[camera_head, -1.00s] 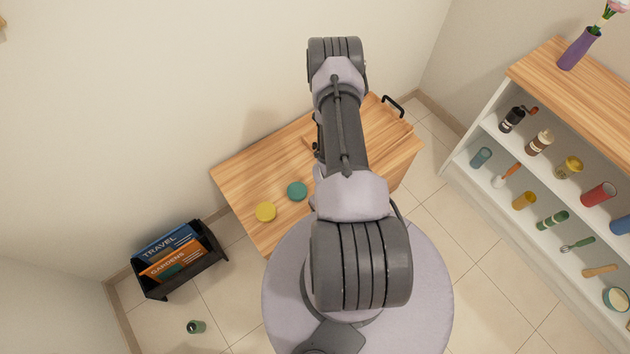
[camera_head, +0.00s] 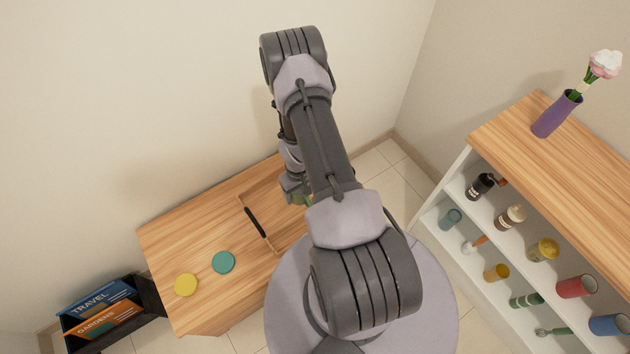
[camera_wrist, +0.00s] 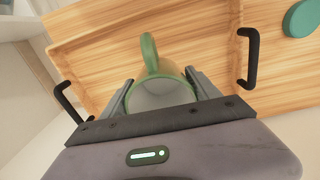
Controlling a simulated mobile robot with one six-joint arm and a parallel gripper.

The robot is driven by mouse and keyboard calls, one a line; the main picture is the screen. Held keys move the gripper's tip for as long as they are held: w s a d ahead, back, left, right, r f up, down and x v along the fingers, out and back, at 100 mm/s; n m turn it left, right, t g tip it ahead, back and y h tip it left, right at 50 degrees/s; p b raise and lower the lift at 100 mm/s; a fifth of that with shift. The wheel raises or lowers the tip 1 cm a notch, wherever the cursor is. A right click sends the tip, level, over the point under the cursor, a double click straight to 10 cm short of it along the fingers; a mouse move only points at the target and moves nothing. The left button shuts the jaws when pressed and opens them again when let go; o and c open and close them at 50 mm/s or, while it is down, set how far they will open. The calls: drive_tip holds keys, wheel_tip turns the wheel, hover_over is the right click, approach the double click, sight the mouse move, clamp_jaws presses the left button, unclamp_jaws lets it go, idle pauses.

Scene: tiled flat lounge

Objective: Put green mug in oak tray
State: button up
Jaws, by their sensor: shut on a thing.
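The green mug (camera_wrist: 150,55) is between my gripper's fingers (camera_wrist: 160,88) in the wrist view, its handle pointing away from the palm and its pale inside showing. My gripper is shut on it. The oak tray (camera_wrist: 95,45) lies behind the mug, with a black handle at each side. The mug appears over the tray; I cannot tell its height above the tray floor. In the head view, the tray (camera_head: 245,205) is on the wooden cabinet, one handle showing. My gripper (camera_head: 298,192) is over it, and only a small green bit of the mug shows; my arm hides the rest.
A teal disc (camera_head: 223,262) and a yellow disc (camera_head: 186,285) lie on the cabinet top (camera_head: 180,235), left of the tray. A book rack (camera_head: 105,315) stands on the floor at lower left. A shelf unit (camera_head: 500,150) with several items stands at right.

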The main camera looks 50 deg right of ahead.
drive_tip(key=f+b, duration=0.1)
drive_tip(key=f, duration=0.2)
drive_tip(key=f+b, duration=0.1)
drive_tip(key=f, duration=0.1)
drive_tip(key=f+b, duration=0.1)
drive_tip(key=f, duration=0.2)
drive_tip(key=shift+a+f, duration=0.35)
drive_tip(key=shift+f, duration=0.2)
drive_tip(key=o, duration=1.7)
drive_tip(key=shift+r, duration=0.1)
wheel_tip(320, 180, up, 12)
drive_tip(key=p, duration=0.5)
drive_tip(key=shift+r, duration=0.25)
